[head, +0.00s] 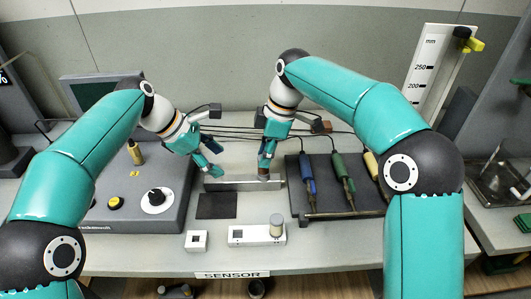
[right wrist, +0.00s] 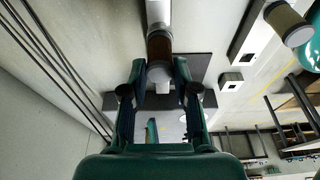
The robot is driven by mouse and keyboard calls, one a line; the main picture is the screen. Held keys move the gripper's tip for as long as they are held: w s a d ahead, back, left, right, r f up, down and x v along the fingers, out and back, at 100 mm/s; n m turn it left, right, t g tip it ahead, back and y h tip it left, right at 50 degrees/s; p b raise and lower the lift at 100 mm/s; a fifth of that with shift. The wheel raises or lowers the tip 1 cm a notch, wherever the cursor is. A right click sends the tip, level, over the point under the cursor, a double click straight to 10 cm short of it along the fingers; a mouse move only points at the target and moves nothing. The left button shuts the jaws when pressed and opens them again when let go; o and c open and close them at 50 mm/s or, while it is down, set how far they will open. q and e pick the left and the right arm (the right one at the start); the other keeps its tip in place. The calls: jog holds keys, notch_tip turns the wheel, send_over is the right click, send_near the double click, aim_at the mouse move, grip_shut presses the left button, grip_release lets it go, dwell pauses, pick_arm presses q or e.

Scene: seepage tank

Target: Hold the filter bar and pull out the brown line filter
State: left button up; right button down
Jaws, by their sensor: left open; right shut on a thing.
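The filter bar (head: 232,184) is a pale, long bar lying across the middle of the table. The brown line filter (head: 263,173) is a short brown cylinder near the bar's right end. My right gripper (head: 266,158) is shut on it from above, and the fingers hide part of it. In the right wrist view the brown line filter (right wrist: 159,50) shows between the fingers of my right gripper (right wrist: 158,85). I cannot tell whether it still sits in the bar. My left gripper (head: 215,162) is open and empty, above and behind the bar's left part, apart from it.
A grey console (head: 135,208) with a knob stands left. A dark tray (head: 330,215) with blue, green and yellow handled tools is right. A dark pad (head: 217,205), a white box (head: 196,241) and a white block (head: 250,236) lie in front. Dark lines run behind the grippers.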

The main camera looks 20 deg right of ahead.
aim_at(240, 179)
pick_arm(q)
jog(key=x, duration=1.1)
jog(key=shift+s+d+f, duration=0.1)
jog(key=shift+d+f, duration=0.1)
jog(key=shift+f, duration=0.1)
grip_shut()
jog(key=shift+f, duration=0.1)
pick_arm(e)
jog(key=shift+r, duration=0.15)
dwell(1.4)
jog(key=shift+r, duration=0.15)
pick_arm(q)
jog(key=shift+s+f, duration=0.1)
pick_arm(e)
jog(key=shift+a+v, duration=0.2)
jog(key=shift+v, duration=0.7)
jog(key=shift+a+v, duration=0.2)
jog(key=shift+v, duration=0.75)
jog(key=shift+w+r, duration=0.1)
